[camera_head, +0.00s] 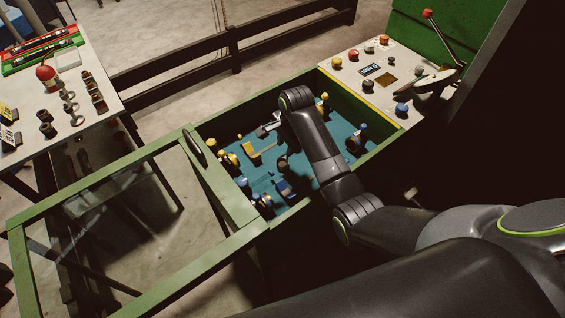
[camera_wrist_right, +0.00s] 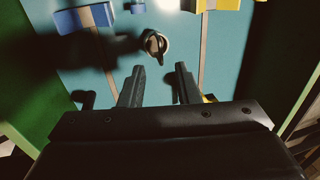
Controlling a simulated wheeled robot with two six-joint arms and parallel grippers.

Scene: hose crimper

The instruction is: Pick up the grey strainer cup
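A small round grey cup-like piece (camera_wrist_right: 155,43) with a pale rim and a dark inside stands on the teal floor in the right wrist view. I take it for the grey strainer cup, though strainer holes cannot be made out. A dark, short cylinder (camera_head: 283,164) in the green bin in the head view may be the same piece. My right gripper (camera_wrist_right: 159,76) is open and empty, its two fingers apart and the cup just beyond their tips. In the head view my right gripper (camera_head: 268,130) is low inside the bin, partly hidden by its wrist. My left gripper is not in view.
The green bin walls (camera_head: 165,155) surround the work area. Blue and yellow fittings (camera_head: 285,190) stand around the floor. A control panel with knobs (camera_head: 372,72) is at the right. A table with dark cylinders (camera_head: 46,130) and rings is at the left.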

